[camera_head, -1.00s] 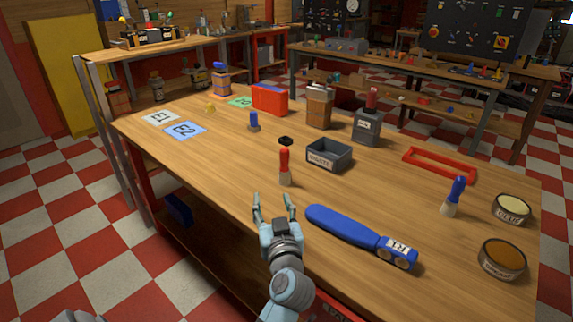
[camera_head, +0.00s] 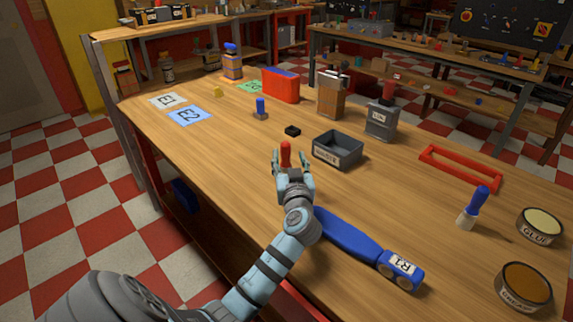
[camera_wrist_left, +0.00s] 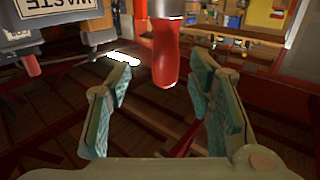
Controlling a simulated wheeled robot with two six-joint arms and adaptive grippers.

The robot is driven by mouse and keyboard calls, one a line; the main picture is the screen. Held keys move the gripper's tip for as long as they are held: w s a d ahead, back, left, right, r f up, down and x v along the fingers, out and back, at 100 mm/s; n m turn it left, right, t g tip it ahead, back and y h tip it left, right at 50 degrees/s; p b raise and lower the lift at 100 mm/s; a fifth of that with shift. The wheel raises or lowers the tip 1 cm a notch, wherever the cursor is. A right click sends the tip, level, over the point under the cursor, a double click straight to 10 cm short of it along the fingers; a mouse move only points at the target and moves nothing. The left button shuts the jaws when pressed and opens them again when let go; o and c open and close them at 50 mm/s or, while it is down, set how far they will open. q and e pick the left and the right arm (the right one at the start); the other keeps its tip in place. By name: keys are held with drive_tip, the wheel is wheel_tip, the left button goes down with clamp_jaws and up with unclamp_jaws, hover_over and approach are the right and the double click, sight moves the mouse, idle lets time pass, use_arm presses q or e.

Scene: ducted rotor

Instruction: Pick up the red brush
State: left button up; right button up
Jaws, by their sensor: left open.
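The red brush (camera_head: 286,153) stands on the wooden table, its red handle pointing up. In the head view my left gripper hides its lower part. My left gripper (camera_head: 291,160) is open, with its fingers on either side of the handle in this view. In the left wrist view, the picture looks upside down and the red handle (camera_wrist_left: 166,55) lies ahead, between the two open fingers (camera_wrist_left: 163,62). A gap shows on both sides, so the fingers are not closed on it. My right gripper is not in view.
A grey waste bin (camera_head: 338,152) stands just right of the brush, and a small black block (camera_head: 292,131) lies behind it. A blue tool (camera_head: 350,237) lies close to my left arm. A blue brush (camera_head: 474,207) stands farther right. Bare table lies to the left.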

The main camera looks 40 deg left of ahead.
sight(286, 156)
use_arm(q)
drive_tip(key=x, duration=0.3)
drive_tip(key=b+x, duration=0.1)
drive_tip(key=shift+s+a+f, duration=0.1)
drive_tip(key=shift+a+f, duration=0.25)
drive_tip(key=shift+a, duration=0.05)
drive_tip(key=shift+w+a, duration=0.25)
drive_tip(key=shift+d, duration=0.1)
clamp_jaws()
